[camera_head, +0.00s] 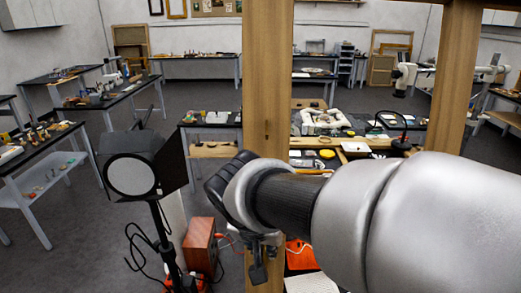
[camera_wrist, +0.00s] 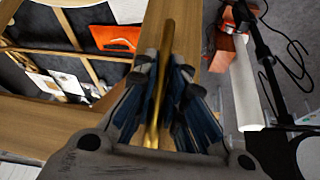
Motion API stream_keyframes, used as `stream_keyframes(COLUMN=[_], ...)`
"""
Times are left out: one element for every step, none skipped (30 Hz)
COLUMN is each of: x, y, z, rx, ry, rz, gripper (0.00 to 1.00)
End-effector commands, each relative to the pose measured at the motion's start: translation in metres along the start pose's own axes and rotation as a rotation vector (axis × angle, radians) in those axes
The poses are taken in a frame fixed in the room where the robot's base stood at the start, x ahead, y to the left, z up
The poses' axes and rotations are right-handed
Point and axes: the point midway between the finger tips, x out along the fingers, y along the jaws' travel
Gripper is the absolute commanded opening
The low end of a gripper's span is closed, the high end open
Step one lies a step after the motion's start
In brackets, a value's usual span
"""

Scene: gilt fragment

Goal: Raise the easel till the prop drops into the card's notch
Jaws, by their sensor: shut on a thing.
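My gripper (camera_wrist: 165,70) is shut on a slim brass-coloured bar (camera_wrist: 167,40), which runs between its fingers in the wrist view. The bar lies across a broad wooden member (camera_wrist: 196,32). In the head view my arm reaches in from the right, and the gripper (camera_head: 258,262) hangs low in front of a thick wooden post (camera_head: 267,110); the bar is hidden there. A second post (camera_head: 455,70) stands to the right. I cannot tell which wooden parts belong to the easel. I cannot make out the prop or the card's notch.
A black lamp on a stand (camera_head: 133,175) with loose cables stands left of the post, beside a red-brown box (camera_head: 201,245). An orange object (camera_wrist: 116,38) lies beyond the wood. Workbenches (camera_head: 50,150) stand behind; open floor lies between them.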

Motion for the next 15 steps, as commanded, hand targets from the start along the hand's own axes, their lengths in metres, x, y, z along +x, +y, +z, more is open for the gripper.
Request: stream_keyframes(x=[-0.0004,-0.0004,-0.0004,-0.0004,-0.0004,-0.0004,-0.0004,-0.0003,-0.0003,-0.0002,-0.0002,-0.0002,-0.0002,-0.0002,-0.0002], y=[0.0,0.0,-0.0001,-0.0001,-0.0001,-0.0001,-0.0001,-0.0001,-0.0001,-0.0001,-0.0001,-0.0001,-0.0001,-0.0001,-0.0001], z=[-0.0001,-0.0002,-0.0004,-0.0005,-0.0007,-0.0008,-0.0008,-0.0009,-0.0009,-0.0009,-0.0009,-0.001,-0.001,-0.001,-0.001], rx=[0.0,0.0,0.0,0.0,0.0,0.0,0.0,0.0,0.0,0.0,0.0,0.0,0.0,0.0,0.0], ry=[-0.002,-0.002,-0.001,-0.001,-0.001,-0.001,-0.001,-0.001,-0.001,0.0,0.0,0.0,0.0,0.0,0.0], rz=[0.001,0.0,0.0,0.0,0.0,0.0,0.0,0.0,0.0,0.0,0.0,0.0,0.0,0.0,0.0], gripper=[0.0,0.0,0.0,0.12,0.14,0.17,0.19,0.21,0.23,0.25,0.27,0.3,0.32,0.32,0.32])
